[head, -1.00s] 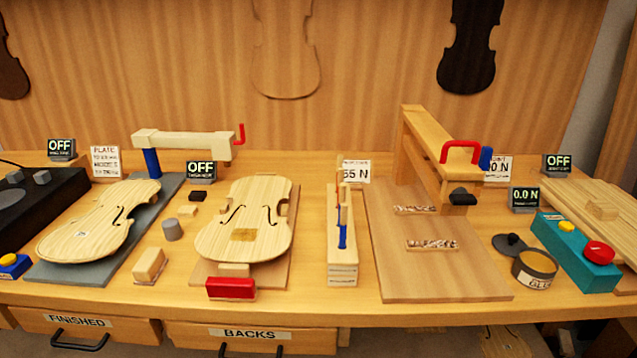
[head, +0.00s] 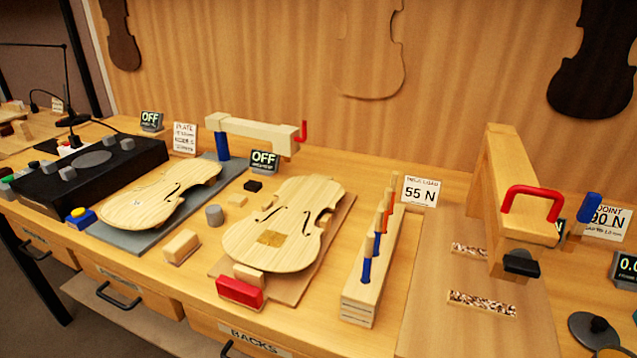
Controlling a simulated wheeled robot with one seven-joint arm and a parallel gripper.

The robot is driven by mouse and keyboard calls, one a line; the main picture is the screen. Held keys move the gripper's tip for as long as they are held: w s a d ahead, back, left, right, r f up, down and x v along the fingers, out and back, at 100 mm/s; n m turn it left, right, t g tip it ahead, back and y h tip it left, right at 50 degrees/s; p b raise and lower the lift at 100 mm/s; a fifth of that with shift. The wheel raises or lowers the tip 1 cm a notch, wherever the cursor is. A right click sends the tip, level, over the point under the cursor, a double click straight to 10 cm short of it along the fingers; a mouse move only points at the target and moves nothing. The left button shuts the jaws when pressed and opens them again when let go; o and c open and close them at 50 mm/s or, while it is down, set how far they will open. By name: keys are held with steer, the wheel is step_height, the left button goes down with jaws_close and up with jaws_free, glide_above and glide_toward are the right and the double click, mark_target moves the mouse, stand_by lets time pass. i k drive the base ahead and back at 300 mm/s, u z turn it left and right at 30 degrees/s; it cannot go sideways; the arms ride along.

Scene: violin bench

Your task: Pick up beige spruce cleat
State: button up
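Several small pale wooden pieces could be the beige spruce cleat, and I cannot tell which one is. A small flat beige piece (head: 237,200) lies on the bench between the two violin plates, near a black block (head: 253,186). A larger beige block (head: 182,246) lies in front of it, left of the middle violin plate (head: 300,209). Another pale block (head: 249,275) sits at the plate's front end, behind a red block (head: 240,292). A darker square patch (head: 270,238) lies on the plate. My gripper is not in view.
A grey cylinder (head: 214,215) stands between the plates. A rack of coloured-handled tools (head: 368,275) and a wooden press frame (head: 495,195) stand to the right.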

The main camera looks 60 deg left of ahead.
mark_target(236, 200)
steer(key=u, duration=2.6)
steer(key=i, duration=0.5)
steer(key=u, duration=0.1)
steer(key=k, duration=0.75)
steer(key=u, duration=1.1)
steer(key=k, duration=1.05)
steer(key=u, duration=0.8)
steer(key=i, duration=2.4)
steer(key=z, duration=1.35)
steer(key=i, duration=0.95)
steer(key=z, duration=0.95)
